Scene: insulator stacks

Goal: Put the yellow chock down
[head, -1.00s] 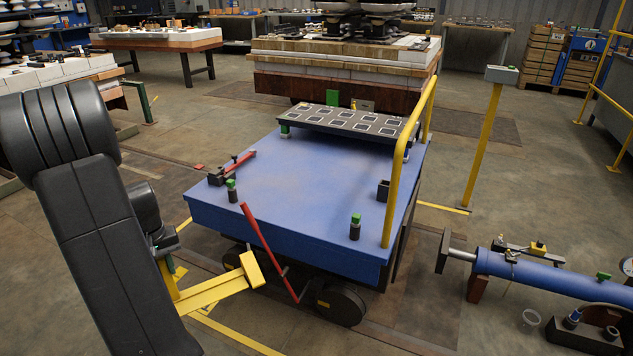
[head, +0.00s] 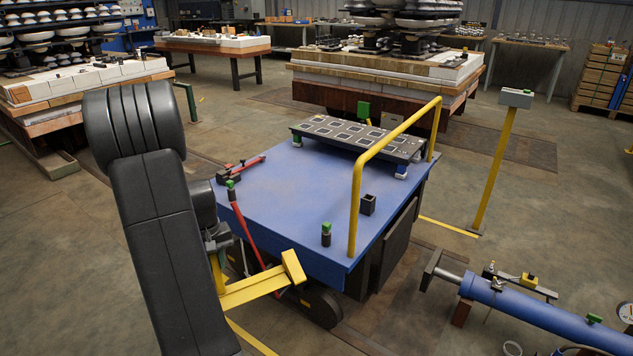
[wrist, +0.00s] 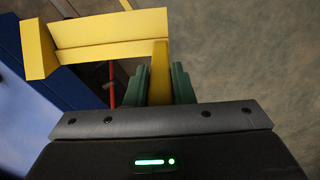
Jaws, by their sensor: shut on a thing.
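The yellow chock (head: 250,290) is a bar with a slanted block at one end, in front of the near side of the blue trolley (head: 270,210). My gripper (wrist: 160,82) has green fingers shut on the narrow yellow stem of the chock; the chock's long bar (wrist: 110,35) stretches across the top of the wrist view. In the head view my arm hides most of the gripper. A dark trolley wheel (head: 318,305) shows just right of the chock. I cannot tell whether the chock touches the floor.
A red lever (head: 245,230) slants down the trolley's near side, close to the chock. A yellow rail (head: 357,205) stands on the trolley's right side. A blue cylinder (head: 540,315) lies at the lower right. Open floor (head: 60,250) shows at the left.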

